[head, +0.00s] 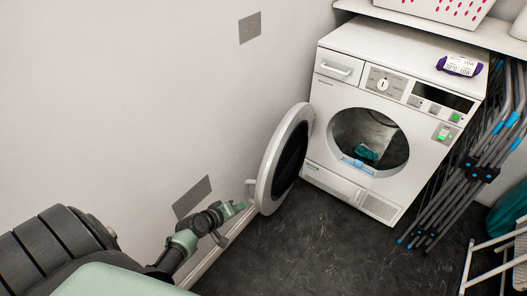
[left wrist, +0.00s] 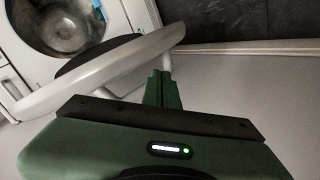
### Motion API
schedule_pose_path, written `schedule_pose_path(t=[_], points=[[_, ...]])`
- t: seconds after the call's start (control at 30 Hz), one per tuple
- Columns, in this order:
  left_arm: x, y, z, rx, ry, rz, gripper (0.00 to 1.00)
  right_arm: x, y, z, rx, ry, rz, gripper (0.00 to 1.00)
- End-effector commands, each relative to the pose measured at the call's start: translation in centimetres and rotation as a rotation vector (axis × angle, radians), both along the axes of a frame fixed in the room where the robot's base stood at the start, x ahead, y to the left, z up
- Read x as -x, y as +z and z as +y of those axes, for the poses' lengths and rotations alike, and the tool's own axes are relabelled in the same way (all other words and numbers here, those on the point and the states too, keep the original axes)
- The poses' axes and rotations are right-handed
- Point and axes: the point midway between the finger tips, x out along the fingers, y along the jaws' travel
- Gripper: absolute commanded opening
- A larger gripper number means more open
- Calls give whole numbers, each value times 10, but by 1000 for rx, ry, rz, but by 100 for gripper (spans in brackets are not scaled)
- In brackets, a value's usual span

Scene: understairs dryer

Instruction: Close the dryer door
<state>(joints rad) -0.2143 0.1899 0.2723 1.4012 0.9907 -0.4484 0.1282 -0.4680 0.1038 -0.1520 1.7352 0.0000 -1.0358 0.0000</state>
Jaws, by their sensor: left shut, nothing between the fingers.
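The white dryer (head: 375,120) stands against the wall at the upper right in the head view. Its round door (head: 282,160) is swung wide open to the left, and the drum opening (head: 370,138) shows. My left gripper (head: 240,206) is shut and empty, close to the door's outer side near its lower edge and handle (head: 250,188). In the left wrist view the shut green fingers (left wrist: 162,88) are beside the white door rim (left wrist: 100,70); I cannot tell whether they touch it. My right gripper is not in view.
A folded drying rack (head: 475,165) leans to the right of the dryer. A purple packet (head: 460,65) lies on the dryer top, and a teal item (head: 367,152) lies in the drum. The dark floor (head: 310,240) before the dryer is clear.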

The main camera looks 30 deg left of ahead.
Motion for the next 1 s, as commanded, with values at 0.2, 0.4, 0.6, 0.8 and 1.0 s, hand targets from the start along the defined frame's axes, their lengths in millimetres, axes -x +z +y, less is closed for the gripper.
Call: schedule_pose_path(t=[0.2,0.4,0.6,0.8,1.0], points=[[-57,124,41,220,85,-364,0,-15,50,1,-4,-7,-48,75],[-62,196,50,319,73,-528,0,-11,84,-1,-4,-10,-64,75],[-75,207,49,334,70,-549,0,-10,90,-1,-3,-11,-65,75],[-113,205,46,333,70,-549,0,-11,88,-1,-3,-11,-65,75],[-156,201,42,332,70,-547,0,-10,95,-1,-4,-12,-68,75]])
